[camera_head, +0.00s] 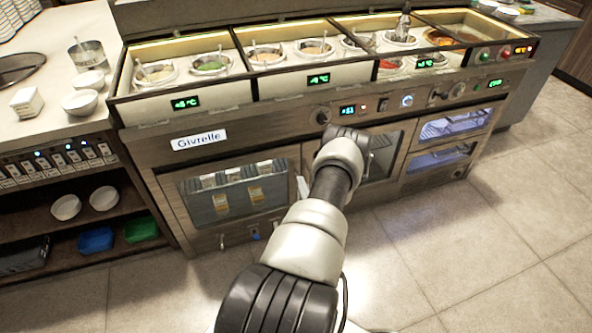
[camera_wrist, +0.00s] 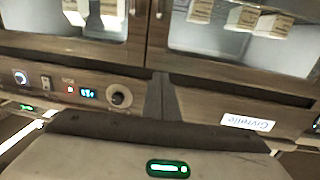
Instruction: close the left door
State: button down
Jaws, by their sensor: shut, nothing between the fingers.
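The left door (camera_head: 184,206) is a wood-framed glass door under the Givrelle label on the counter front. In the head view it looks flush or nearly flush with the front; I cannot tell whether a small gap is left. In the wrist view, which is upside down, its frame (camera_wrist: 225,82) is on the right. My gripper (camera_wrist: 160,76) is shut and empty, in front of the counter near the seam between the left door and its neighbour. Contact cannot be made out. In the head view my own arm hides the gripper and part of the neighbouring door.
Above the doors is a control panel with a knob (camera_head: 323,116) and lit displays. Open sauce wells (camera_head: 210,66) line the top. Glass-fronted drawers (camera_head: 455,124) are at the right. An open shelf with bowls (camera_head: 66,206) stands left. The tiled floor (camera_head: 520,215) at right is clear.

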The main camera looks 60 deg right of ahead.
jog(key=b+x, duration=0.2)
jog(key=x, duration=0.6)
jog(key=shift+w+d, duration=0.2)
jog(key=shift+w, duration=0.05)
